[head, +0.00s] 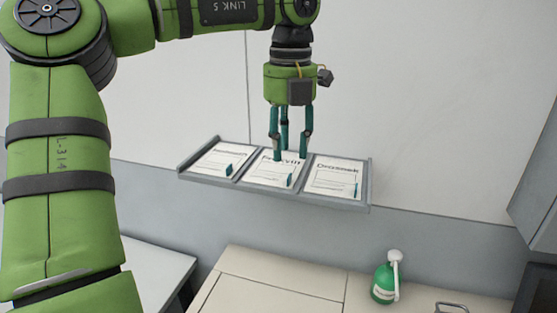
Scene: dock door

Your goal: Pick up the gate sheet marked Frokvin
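Three white printed sheets lie side by side in a grey wall tray (275,191). The left sheet (215,162) has a heading too blurred to read. The right sheet (335,180) has a different heading, seemingly starting with D. My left gripper (291,156) points down over the upper part of the middle sheet, fingers apart and nothing visible between them. Whether the fingertips touch the sheet I cannot tell. My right gripper is out of view.
The tray has raised end walls and dividers between the sheets. Below it is a pale cabinet top (270,285) with a green bottle (384,283) at its right. A grey box (540,175) juts in at the right edge. The wall above the tray is bare.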

